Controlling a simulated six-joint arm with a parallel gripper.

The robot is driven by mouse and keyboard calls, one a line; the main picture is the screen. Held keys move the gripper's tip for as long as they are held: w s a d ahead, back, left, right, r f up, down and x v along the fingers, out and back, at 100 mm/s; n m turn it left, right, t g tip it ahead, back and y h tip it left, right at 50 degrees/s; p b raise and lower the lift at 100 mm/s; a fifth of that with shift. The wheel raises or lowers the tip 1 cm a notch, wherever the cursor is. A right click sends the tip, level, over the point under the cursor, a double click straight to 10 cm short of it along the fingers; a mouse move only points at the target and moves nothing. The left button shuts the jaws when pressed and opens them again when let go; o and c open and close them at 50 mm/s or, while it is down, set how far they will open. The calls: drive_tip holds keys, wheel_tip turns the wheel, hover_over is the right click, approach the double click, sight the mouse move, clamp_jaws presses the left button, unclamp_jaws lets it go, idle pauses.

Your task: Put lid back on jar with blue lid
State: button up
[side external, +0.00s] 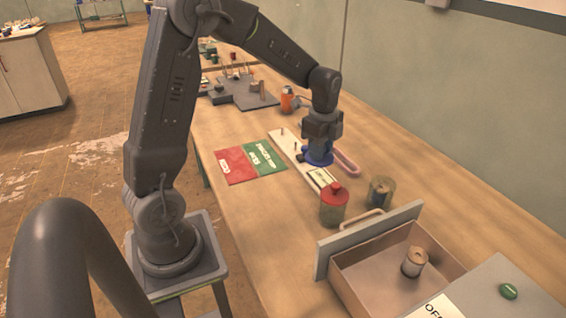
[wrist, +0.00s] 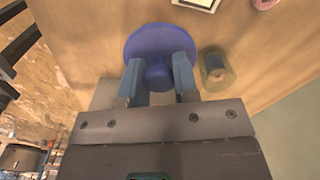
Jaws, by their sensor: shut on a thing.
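My gripper (side external: 320,140) is shut on the knob of a round blue lid (side external: 318,159), which it holds above the table. In the wrist view the blue lid (wrist: 140,43) fills the upper middle, with its knob between the fingers (wrist: 159,68). A jar with a red lid (side external: 334,207) stands nearer the camera. A jar with a dark top (side external: 381,192) and no visible blue lid stands to its right. A small jar (wrist: 216,70) shows right of the blue lid in the wrist view. Another jar (side external: 413,263) stands inside an open drawer.
The open drawer (side external: 385,255) has a raised handled front panel near the jars. A green lid (side external: 508,291) lies on a grey top.

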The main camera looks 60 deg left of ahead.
drive_tip(key=w+d, duration=0.9)
drive_tip(key=w, duration=0.6)
drive_tip(key=shift+s+d+f, duration=0.1)
drive_tip(key=shift+d+f, duration=0.05)
drive_tip(key=shift+f, duration=2.6)
drive_tip(key=shift+f, duration=0.15)
drive_tip(key=o, duration=1.5)
drive_tip(key=shift+c, duration=0.2)
wheel_tip(320, 180, up, 7)
